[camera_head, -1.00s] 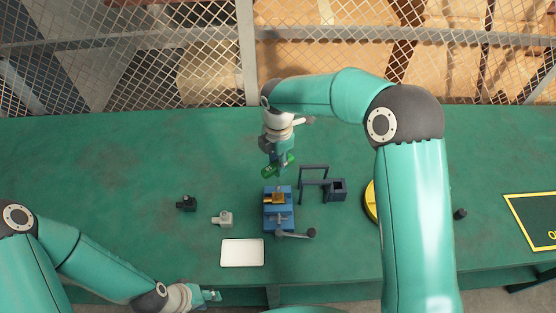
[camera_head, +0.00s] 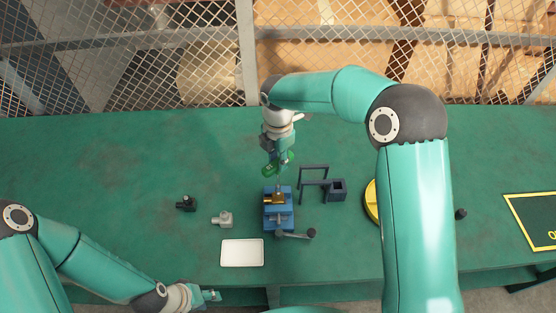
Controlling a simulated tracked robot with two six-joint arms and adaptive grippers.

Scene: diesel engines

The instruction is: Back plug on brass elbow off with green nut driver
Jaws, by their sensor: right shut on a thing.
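The brass elbow (camera_head: 279,198) sits in the blue vise (camera_head: 278,216) in the middle of the bench. Its plug is too small to make out. My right gripper (camera_head: 277,163) is shut on the green nut driver (camera_head: 269,170), just behind the vise. The driver's green handle shows at the fingers; where its tip sits against the elbow I cannot tell. My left gripper (camera_head: 212,295) is low at the front edge of the bench, away from the vise; its fingers are too small to judge.
A dark blue stand (camera_head: 336,190) is right of the vise. A white tray (camera_head: 242,253) lies front left, with a grey fitting (camera_head: 223,219) and a black fitting (camera_head: 187,203) behind it. A yellow round thing (camera_head: 371,201) is partly behind my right arm. The left bench is clear.

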